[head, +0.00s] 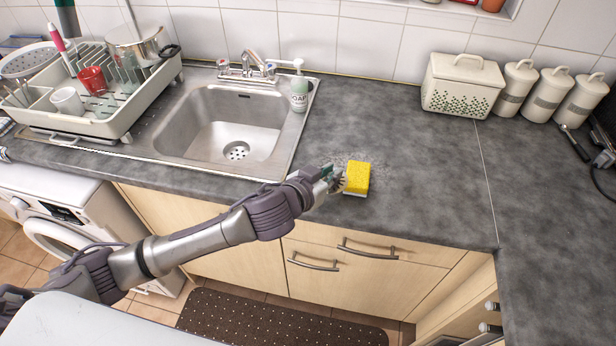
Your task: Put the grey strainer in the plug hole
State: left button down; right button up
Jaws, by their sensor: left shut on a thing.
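My left gripper (333,179) reaches over the worktop right of the sink. It is shut on a small grey piece that looks like the strainer (341,184), mostly hidden by the fingers. The yellow sponge (357,177) is right beside the fingertips; whether they touch it I cannot tell. The plug hole (236,151) shows as a round drain with dark holes in the floor of the empty steel sink (205,128), to the left of the gripper and further back. My right gripper is not in view.
A soap bottle (299,96) stands at the sink's back right corner, beside the tap (246,66). A dish rack (120,120) with cups and a pot is left of the sink. A lidded crock (461,84) and canisters (547,92) stand at back right.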

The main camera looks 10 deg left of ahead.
pick_arm(q)
jog(key=d+r, duration=0.1)
jog(key=s+d+r, duration=0.1)
jog(key=d, duration=0.1)
jog(key=shift+s+d+r+b, duration=0.1)
jog(key=shift+d+r+b, duration=0.1)
jog(key=shift+d+b, duration=0.1)
jog(key=s+a+r+n+y, duration=0.2)
jog(key=s+a, duration=0.2)
jog(key=a, duration=0.4)
jog(key=s+a+r+n+t+y, duration=0.1)
jog(key=s+a+n+y, duration=0.1)
jog(key=a, duration=0.6)
jog(key=shift+s+a+r+n+y+b, duration=0.25)
jog(key=shift+s+r+n+y+b, duration=0.25)
jog(key=shift+s, duration=0.55)
jog(key=shift+f, duration=0.15)
jog(key=m+h+p, duration=0.1)
jog(key=m+h, duration=0.4)
send_over(345, 188)
jog(key=f, duration=0.3)
jog(key=shift+a+f+g, duration=0.25)
jog(key=shift+f+g, duration=0.05)
jog(key=shift+g, duration=0.1)
jog(key=shift+d+f, duration=0.1)
jog(key=shift+d, duration=0.15)
